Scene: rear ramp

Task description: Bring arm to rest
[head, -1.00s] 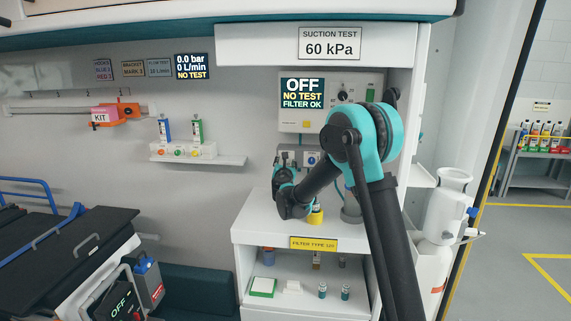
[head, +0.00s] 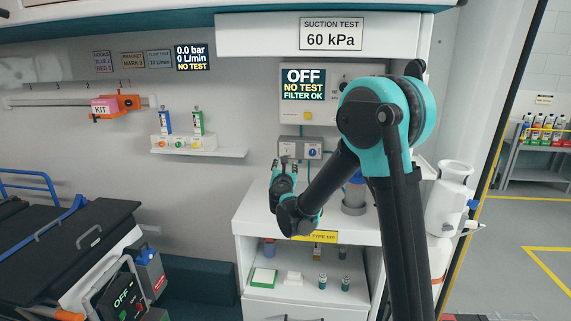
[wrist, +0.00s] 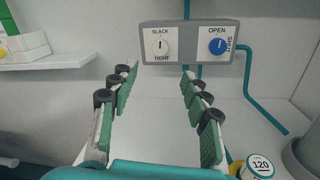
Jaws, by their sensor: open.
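My gripper (head: 285,166) is up in front of the white cabinet's counter (head: 252,205), on the end of my bent black and teal arm. In the wrist view its two green-padded fingers (wrist: 160,80) stand wide apart with nothing between them. Beyond the fingertips is a grey valve box (wrist: 188,43) with a SLACK/TIGHT knob and a blue OPEN/SHUT knob. That box also shows on the wall in the head view (head: 300,149). The fingers appear clear of it.
A round piece marked 120 (wrist: 260,166) stands on the counter at the wrist view's lower right. A grey cylinder (head: 354,198) stands behind my arm. A wall shelf (head: 200,151) holds small blue and green units. A dark stretcher (head: 70,245) is at left.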

